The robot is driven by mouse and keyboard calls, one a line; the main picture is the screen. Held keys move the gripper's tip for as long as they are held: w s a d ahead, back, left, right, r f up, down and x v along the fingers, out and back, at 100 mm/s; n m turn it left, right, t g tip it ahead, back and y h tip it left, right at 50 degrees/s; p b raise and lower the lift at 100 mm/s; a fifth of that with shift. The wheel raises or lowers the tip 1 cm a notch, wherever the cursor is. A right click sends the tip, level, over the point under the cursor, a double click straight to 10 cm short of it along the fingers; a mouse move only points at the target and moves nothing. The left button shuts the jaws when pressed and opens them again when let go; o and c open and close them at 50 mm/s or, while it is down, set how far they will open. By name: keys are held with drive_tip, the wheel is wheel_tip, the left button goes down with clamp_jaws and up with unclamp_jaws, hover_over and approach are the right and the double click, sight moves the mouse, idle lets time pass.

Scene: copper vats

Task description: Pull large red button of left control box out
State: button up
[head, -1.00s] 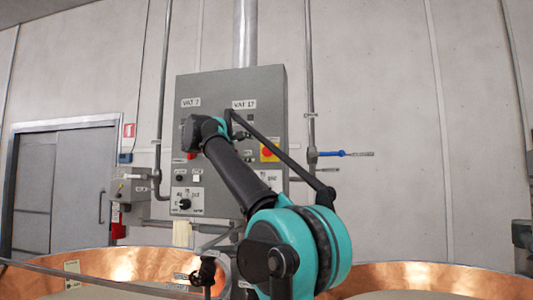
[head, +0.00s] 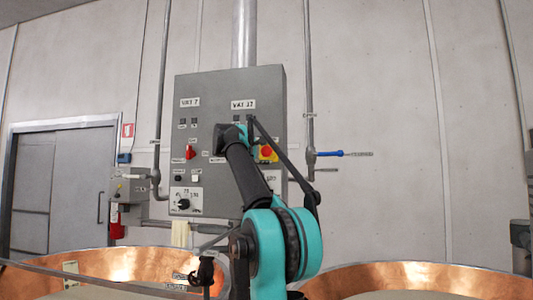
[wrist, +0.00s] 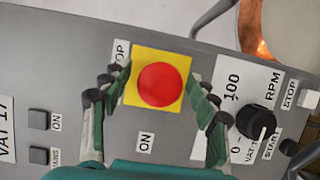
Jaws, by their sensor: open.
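The large red button (wrist: 165,84) is round and sits on a square yellow plate. In the head view it shows on the right half (head: 266,152) of the grey control box (head: 218,88), partly covered by my arm. In the wrist view my gripper (wrist: 156,79) is open, with one finger on each side of the yellow plate. The button lies between the fingertips, with nothing gripped. I cannot tell how far the fingertips are from the panel. In the head view my gripper is hidden behind my arm.
A black RPM knob (wrist: 255,122) is right of the button in the wrist view. A red switch (head: 190,152) is on the box's left half. A blue-handled valve (head: 330,153) is on a pipe to the right. Copper vats (head: 420,277) stand in front.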

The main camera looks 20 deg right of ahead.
clamp_jaws()
drive_tip(key=shift+s+a+f, duration=0.1)
drive_tip(key=shift+s+a, duration=0.3)
drive_tip(key=shift+s, duration=0.25)
unclamp_jaws()
drive_tip(key=shift+a, duration=0.1)
drive_tip(key=v, duration=1.2)
idle(0.3)
